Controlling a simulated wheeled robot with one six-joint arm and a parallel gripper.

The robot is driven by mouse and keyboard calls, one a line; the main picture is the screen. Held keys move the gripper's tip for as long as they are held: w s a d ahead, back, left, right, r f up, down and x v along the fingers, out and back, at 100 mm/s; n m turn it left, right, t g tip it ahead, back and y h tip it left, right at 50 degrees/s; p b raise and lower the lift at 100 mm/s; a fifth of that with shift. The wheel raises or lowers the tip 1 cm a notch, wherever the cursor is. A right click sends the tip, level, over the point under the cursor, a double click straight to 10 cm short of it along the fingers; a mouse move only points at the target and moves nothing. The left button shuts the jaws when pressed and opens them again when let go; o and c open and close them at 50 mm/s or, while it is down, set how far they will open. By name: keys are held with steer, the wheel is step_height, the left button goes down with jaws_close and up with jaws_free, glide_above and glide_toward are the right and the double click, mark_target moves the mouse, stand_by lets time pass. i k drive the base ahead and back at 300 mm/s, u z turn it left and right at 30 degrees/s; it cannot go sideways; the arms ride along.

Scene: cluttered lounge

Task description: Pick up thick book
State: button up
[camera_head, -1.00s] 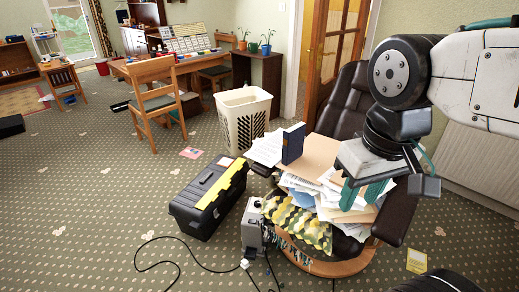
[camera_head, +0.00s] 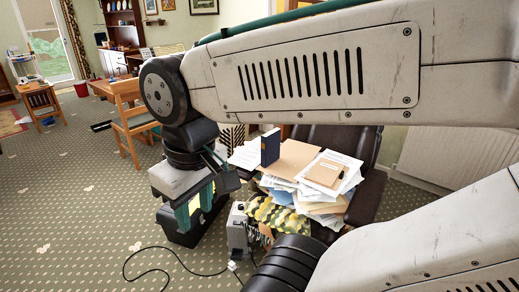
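A thick dark blue book (camera_head: 270,148) stands upright on the heap of papers and folders (camera_head: 313,185) on the dark reclining chair (camera_head: 368,195). Its cover faces me and no arm part covers it. My gripper (camera_head: 196,208) points down to the left of the book and apart from it, in front of the black toolbox in the picture. Its teal fingers are spread, with yellow showing between them, and it holds nothing.
The black toolbox (camera_head: 181,238) stands on the carpet, mostly hidden behind my gripper. A grey box (camera_head: 238,230) and a black cable (camera_head: 150,250) lie before the chair. A wooden chair (camera_head: 133,130) stands further back.

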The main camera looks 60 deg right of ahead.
mark_target(270, 142)
steer(key=i, duration=1.05)
steer(key=z, duration=2.15)
steer(key=i, duration=0.45)
